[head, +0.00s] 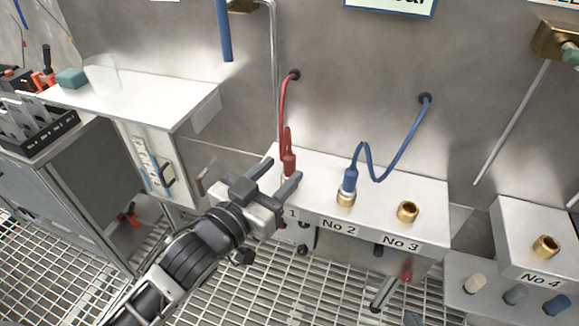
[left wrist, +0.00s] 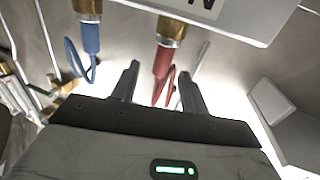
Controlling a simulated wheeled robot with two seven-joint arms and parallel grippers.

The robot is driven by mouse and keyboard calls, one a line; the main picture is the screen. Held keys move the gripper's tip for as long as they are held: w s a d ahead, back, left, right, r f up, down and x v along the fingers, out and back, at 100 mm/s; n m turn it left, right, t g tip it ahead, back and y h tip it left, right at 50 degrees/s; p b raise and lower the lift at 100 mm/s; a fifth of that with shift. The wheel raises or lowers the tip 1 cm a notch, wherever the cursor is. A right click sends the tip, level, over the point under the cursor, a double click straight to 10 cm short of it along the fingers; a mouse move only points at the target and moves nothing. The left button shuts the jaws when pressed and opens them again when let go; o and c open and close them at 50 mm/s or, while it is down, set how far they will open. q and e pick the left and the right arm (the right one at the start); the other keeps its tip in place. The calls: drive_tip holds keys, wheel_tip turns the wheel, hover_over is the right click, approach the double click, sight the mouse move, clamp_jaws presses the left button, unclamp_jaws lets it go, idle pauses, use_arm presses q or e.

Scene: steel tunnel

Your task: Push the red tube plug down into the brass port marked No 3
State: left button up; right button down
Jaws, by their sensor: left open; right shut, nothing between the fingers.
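The red tube plug (head: 288,163) stands upright at the left end of the white port block, on a red tube from the wall. The left wrist view shows the red plug (left wrist: 162,62) at a brass port (left wrist: 171,29). My left gripper (head: 277,174) is open, its fingers on either side of the red plug, with a visible gap in the wrist view (left wrist: 160,82). The brass port marked No 3 (head: 408,211) is empty, at the block's right. My right gripper is not in view.
A blue plug (head: 350,178) sits in the brass port marked No 2 (head: 346,199), its blue tube (head: 391,152) looping to the wall. An empty No 4 port (head: 545,246) is on a separate block at right. A white shelf (head: 150,95) stands at left.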

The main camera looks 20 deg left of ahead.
sight(286, 165)
use_arm(q)
drive_tip(key=x, duration=0.4)
drive_tip(key=shift+w+f, duration=0.15)
drive_tip(key=shift+f, duration=0.1)
drive_tip(key=shift+a, duration=0.1)
clamp_jaws()
drive_tip(key=shift+r, duration=0.2)
